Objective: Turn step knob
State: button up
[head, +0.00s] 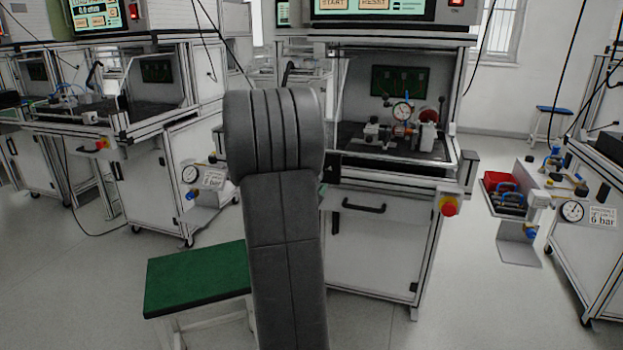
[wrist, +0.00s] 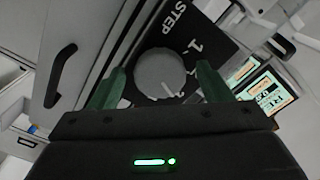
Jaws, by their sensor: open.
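The step knob (wrist: 160,75) is a round grey dial with a white pointer line, on a dark panel marked "STEP" and "1" in the wrist view. The pointer line faces toward the lower right of the picture. My gripper (wrist: 160,78) is open, with one green finger on each side of the knob. A gap shows between each finger and the knob's rim, though I cannot tell the depth between them. In the head view, neither the knob nor my gripper can be made out; my grey arm covers the middle of the picture.
A test bench (head: 375,240) with a screen and a fixture compartment stands behind my arm. A red emergency button (head: 449,206) sticks out on its right front. A green-topped stool (head: 196,277) stands at the left. Open floor lies at the right front.

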jog(key=p+v, duration=0.1)
jog(key=v, duration=1.3)
jog(key=shift+w, duration=0.1)
jog(key=x, duration=1.3)
jog(key=shift+w+d+b, duration=0.15)
jog(key=shift+w+b, duration=0.25)
jog(key=shift+s, duration=0.1)
